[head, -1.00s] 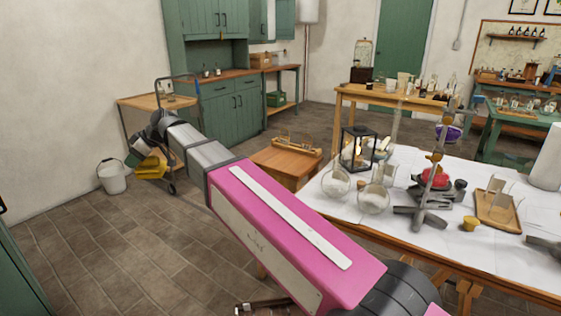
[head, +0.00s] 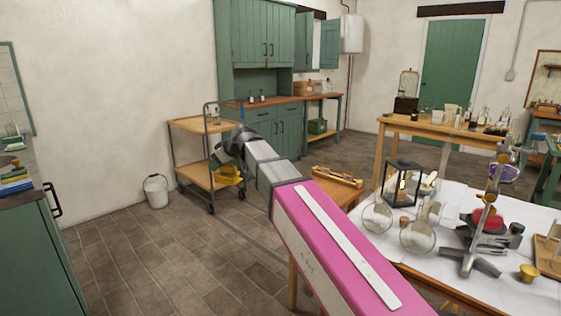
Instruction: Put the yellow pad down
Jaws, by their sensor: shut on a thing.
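My gripper (head: 222,167) is at the far end of my outstretched arm, left of the picture's middle. It is shut on the yellow pad (head: 229,176), which hangs below the dark wrist. The pad appears in front of the wooden trolley's lower shelf; I cannot tell the gap between them. The fingers are small and partly hidden by the wrist.
A wooden trolley (head: 190,125) stands behind the gripper, with a white bucket (head: 156,190) to its left. Several coloured pads (head: 16,185) lie on the left counter. Glassware crowds the white-covered table (head: 455,205) at right. The floor (head: 150,250) at left is clear.

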